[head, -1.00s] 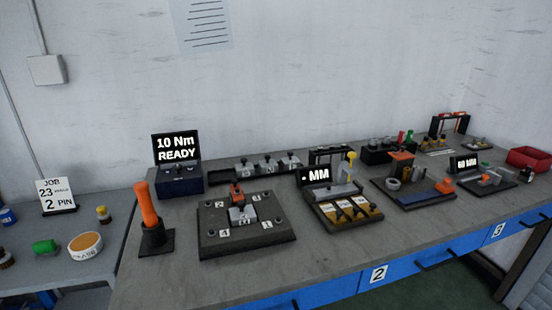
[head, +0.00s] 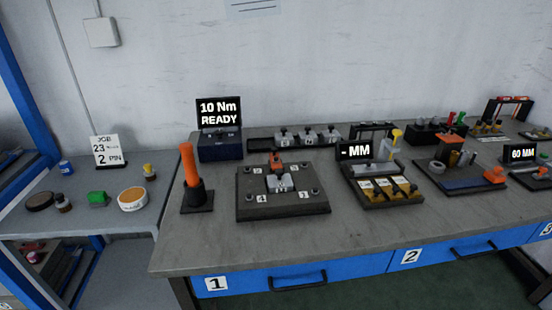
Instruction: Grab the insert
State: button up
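My gripper is not in view. No part is clearly marked as the insert, and I cannot tell which one it is. A dark fixture plate (head: 250,207) with numbered corners stands on the workbench. A small grey block (head: 280,183) sits at its middle, with an orange piece (head: 275,161) just behind it. Several grey pieces with dark knobs (head: 308,137) stand in a row behind the plate. A black tray (head: 378,200) right of the plate has yellowish labelled slots and an "MM" display (head: 357,151).
An orange-handled tool (head: 190,166) stands upright in a dark holder left of the plate. A "10 Nm READY" display (head: 219,112) is behind it. The left side table (head: 75,215) holds a job card (head: 107,152), a green part (head: 97,198) and a round tub (head: 132,199). The bench front strip is clear.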

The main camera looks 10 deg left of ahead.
aim_at(281, 182)
jog(key=i+j+z, duration=0.1)
jog(key=j, duration=0.25)
jog(key=i+j+z, duration=0.15)
jog(key=j, duration=0.2)
jog(key=i+j+z, duration=0.1)
jog(key=j, duration=0.25)
jog(key=i+j+z, duration=0.15)
jog(key=j, duration=0.25)
jog(key=i+j+z, duration=0.1)
jog(key=j, duration=0.25)
